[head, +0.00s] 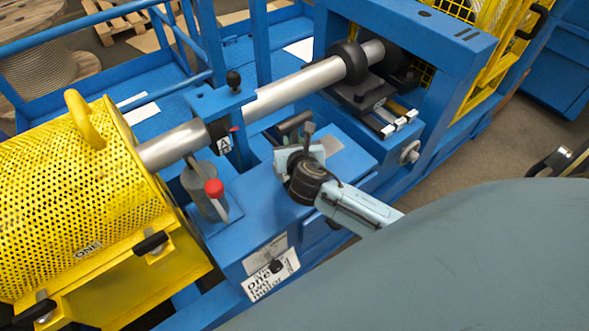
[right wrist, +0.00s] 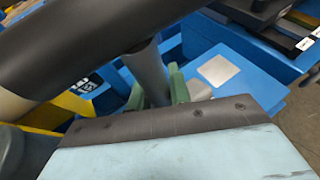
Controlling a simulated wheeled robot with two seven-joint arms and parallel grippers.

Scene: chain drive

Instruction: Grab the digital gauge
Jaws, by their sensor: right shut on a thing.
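My right gripper (head: 304,152) comes in from the lower right in the head view, over the blue bench. It is shut on a dark, mallet-like tool (head: 294,122) with a thick cylindrical head and a straight stem. In the right wrist view the tool's dark head (right wrist: 90,45) crosses the upper left, with a pale end. Its grey stem (right wrist: 150,75) runs down between the pale green fingers (right wrist: 178,84). No digital gauge can be made out for certain in either view. My left gripper is not in view.
The bench is bare right of the gripper.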

